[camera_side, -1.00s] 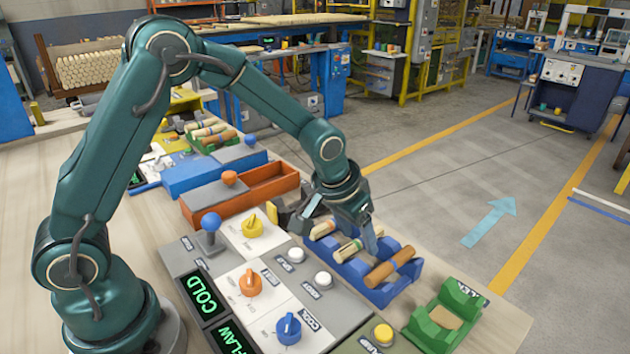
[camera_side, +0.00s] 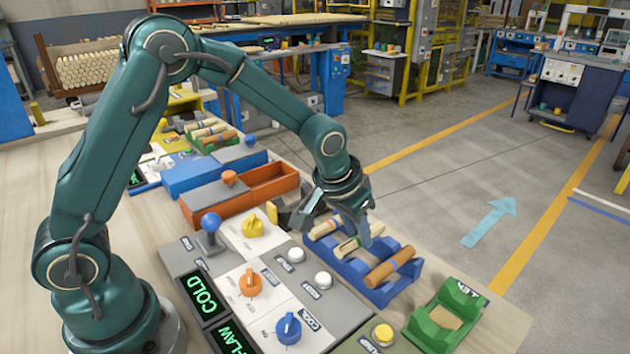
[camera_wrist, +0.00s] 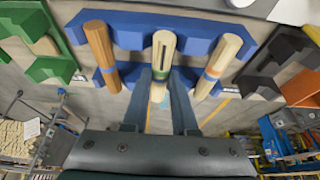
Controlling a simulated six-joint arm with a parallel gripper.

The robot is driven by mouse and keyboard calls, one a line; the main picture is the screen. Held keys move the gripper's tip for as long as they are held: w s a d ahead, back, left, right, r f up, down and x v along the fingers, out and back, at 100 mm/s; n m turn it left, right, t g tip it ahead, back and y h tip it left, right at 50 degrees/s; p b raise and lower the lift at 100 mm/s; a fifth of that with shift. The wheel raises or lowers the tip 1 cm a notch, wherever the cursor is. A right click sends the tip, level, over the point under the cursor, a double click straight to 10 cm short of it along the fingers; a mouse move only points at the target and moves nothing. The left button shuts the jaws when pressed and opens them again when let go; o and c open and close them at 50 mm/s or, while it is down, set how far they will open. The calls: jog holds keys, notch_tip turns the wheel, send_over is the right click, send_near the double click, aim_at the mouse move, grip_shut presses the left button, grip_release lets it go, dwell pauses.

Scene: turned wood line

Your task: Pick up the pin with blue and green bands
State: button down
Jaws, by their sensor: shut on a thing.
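My gripper (camera_wrist: 159,77) is shut on the middle pin (camera_wrist: 164,48), with one finger on each side of it. This pin is pale wood with a dark lengthwise mark and a green band near the gripper; I cannot make out a blue band clearly. In the side view the pin (camera_side: 346,247) is tilted at the blue rack (camera_side: 389,291), partly hidden by my gripper (camera_side: 357,233). It seems slightly raised, but clearance from the rack is hard to tell. A brown pin with a blue band (camera_side: 389,267) and a pale pin with orange and blue bands (camera_wrist: 224,62) lie on either side.
A green cradle (camera_side: 427,331) stands right of the rack. A control panel with white buttons (camera_side: 323,279) and coloured knobs lies left of the rack. An orange bin (camera_side: 272,190) stands behind the panel. Open floor lies beyond the table edge.

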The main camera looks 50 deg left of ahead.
notch_tip(320, 180, up, 3)
jog(key=shift+w, duration=0.1)
jog(key=s+a+r, duration=0.4)
jog(key=a+r, duration=0.3)
jog(key=a, duration=0.3)
jog(key=w+a+m+y, duration=0.15)
jog(key=w+a, duration=0.25)
jog(key=a, duration=0.5)
jog(key=a+f+y, duration=0.1)
jog(key=a+f, duration=0.3)
jog(key=a, duration=0.7)
jog(key=shift+n, duration=0.45)
jog(key=shift+s+f, duration=0.1)
jog(key=shift+f, duration=2.5)
